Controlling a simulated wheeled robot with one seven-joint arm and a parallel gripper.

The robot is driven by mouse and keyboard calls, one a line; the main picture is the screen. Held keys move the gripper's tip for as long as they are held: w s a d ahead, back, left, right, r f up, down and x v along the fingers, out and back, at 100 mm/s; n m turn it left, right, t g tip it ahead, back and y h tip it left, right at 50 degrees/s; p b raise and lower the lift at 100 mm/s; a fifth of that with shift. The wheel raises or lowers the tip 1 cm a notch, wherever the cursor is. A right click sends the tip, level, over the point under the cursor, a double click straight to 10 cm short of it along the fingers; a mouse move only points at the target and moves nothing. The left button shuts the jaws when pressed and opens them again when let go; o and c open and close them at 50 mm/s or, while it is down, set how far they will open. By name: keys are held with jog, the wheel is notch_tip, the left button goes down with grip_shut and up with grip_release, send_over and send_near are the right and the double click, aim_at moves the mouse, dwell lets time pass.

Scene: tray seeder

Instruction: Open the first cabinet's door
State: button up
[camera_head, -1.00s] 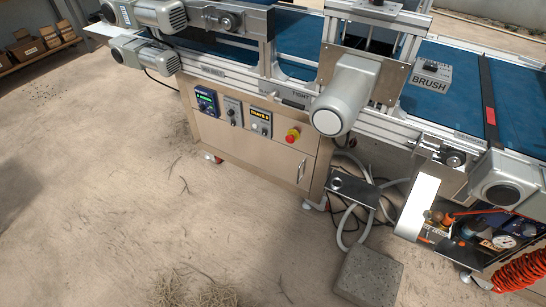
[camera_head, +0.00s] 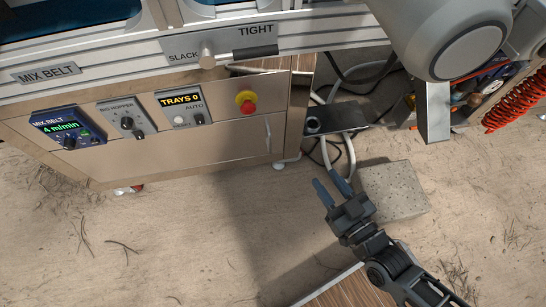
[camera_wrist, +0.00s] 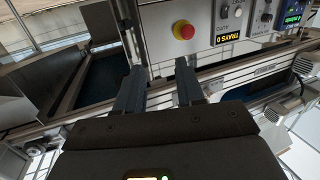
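The first cabinet (camera_head: 200,150) is a beige metal cabinet below the belt frame, with control panels along its top. Its door (camera_head: 190,155) is the plain lower front panel and looks closed. A thin vertical handle (camera_head: 268,136) sits near the door's right edge. My gripper (camera_head: 326,180) is open and empty, to the right of the handle and lower in the picture, apart from the cabinet. In the wrist view my gripper (camera_wrist: 160,68) shows both fingers spread with nothing between them; the door handle cannot be made out there.
A red stop button (camera_head: 246,102) projects above the door. A concrete block (camera_head: 392,190) lies on the floor beside my gripper. A grey box (camera_head: 335,118) with hoses stands right of the cabinet. A motor (camera_head: 445,40) overhangs at upper right. The floor before the door is clear.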

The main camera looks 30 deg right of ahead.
jog(key=w+a+f+m+h+b, duration=0.1)
jog(key=w+a+f+h+b, duration=0.15)
jog(key=w+f+b, duration=1.1)
jog(key=w+f, duration=0.4)
jog(key=w, duration=0.6)
jog(key=shift+d+f+m+t+p, duration=0.25)
jog(key=shift+f+m+t+p, duration=0.05)
jog(key=shift+p, duration=0.1)
jog(key=shift+c, duration=0.5)
grip_shut()
